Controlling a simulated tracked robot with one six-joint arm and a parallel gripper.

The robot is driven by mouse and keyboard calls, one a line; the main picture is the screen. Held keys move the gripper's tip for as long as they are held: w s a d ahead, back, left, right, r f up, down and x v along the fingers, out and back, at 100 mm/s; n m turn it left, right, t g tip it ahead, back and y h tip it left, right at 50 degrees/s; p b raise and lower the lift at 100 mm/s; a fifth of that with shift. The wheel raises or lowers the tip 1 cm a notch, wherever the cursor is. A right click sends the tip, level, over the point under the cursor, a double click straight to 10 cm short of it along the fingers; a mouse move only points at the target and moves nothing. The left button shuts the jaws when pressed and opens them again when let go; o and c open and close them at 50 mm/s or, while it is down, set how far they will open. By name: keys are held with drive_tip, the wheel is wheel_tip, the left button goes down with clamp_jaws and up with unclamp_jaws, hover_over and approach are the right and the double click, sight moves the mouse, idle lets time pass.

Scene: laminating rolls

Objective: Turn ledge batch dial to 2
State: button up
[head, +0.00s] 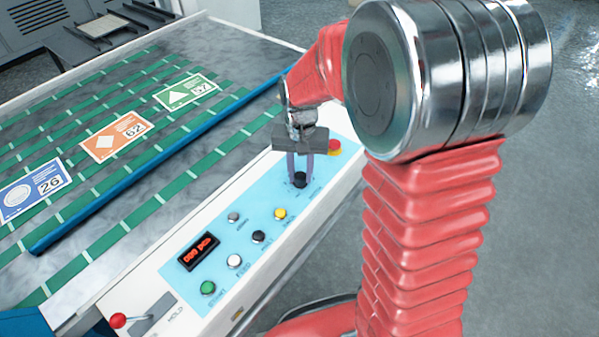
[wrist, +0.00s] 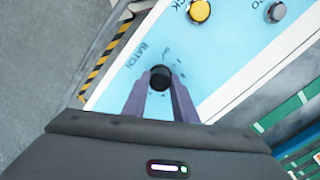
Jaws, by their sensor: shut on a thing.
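The black batch dial (head: 300,180) sits on the light blue panel of the ledge. In the wrist view the dial (wrist: 160,77) stands beside the label "BATCH", with small marks around it that I cannot read clearly. My gripper (head: 300,172) comes down over the dial from above, and its two fingers are shut on it. In the wrist view my gripper's fingertips (wrist: 160,84) lie on both sides of the dial. The fingers hide part of the dial and its scale, so I cannot tell which number it points to.
A red emergency button (head: 334,146) is close behind the dial. Yellow (head: 280,213), black (head: 258,237), white (head: 234,261) and green (head: 208,288) buttons line the panel near a red display (head: 198,251). A red-knobbed lever (head: 118,320) is at the near end. Cards lie on the green-striped belt.

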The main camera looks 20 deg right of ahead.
sight(300, 175)
drive_tip(key=shift+s+f, duration=0.1)
drive_tip(key=shift+s, duration=0.1)
drive_tip(key=o, duration=1)
drive_tip(key=shift+w, duration=0.1)
drive_tip(key=shift+o, duration=0.2)
wheel_tip(300, 175, up, 14)
drive_tip(key=shift+f, duration=0.1)
drive_tip(key=s+r+n+t, duration=0.2)
drive_tip(key=s, duration=0.7)
drive_tip(key=s+r+n+t, duration=0.1)
drive_tip(key=s+n+t, duration=0.1)
drive_tip(key=s, duration=0.7)
drive_tip(key=shift+s+r+t, duration=0.35)
drive_tip(key=shift+r+t, duration=0.05)
drive_tip(key=shift+t, duration=0.4)
